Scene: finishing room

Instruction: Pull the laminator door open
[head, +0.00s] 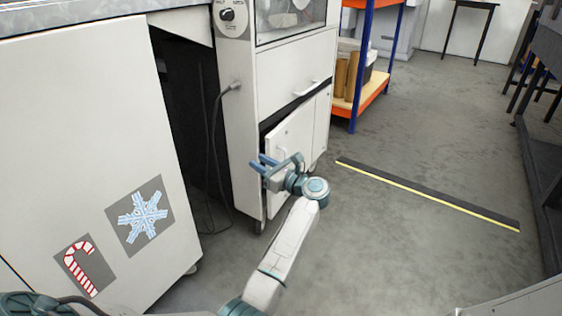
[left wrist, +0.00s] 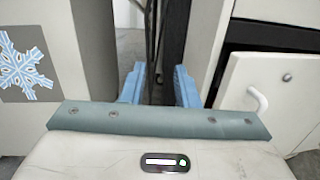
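The laminator (head: 285,65) is a white cabinet with a dial and a window on top. Its lower left door (head: 292,132) has a dark gap along its top and left edge and looks slightly ajar. In the left wrist view the door (left wrist: 275,75) is at the right, with a white curved handle (left wrist: 259,101). My left gripper (head: 261,164) is in front of the door. In the left wrist view its blue fingers (left wrist: 160,87) are apart with nothing between them, left of the handle and not touching it. My right gripper is not in view.
A white cabinet (head: 85,130) with snowflake and candy-cane stickers stands at the left. A dark gap with cables separates it from the laminator. A blue and orange shelf (head: 362,85) stands behind. Open floor (head: 410,190) with a black and yellow strip (head: 430,193) lies at the right.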

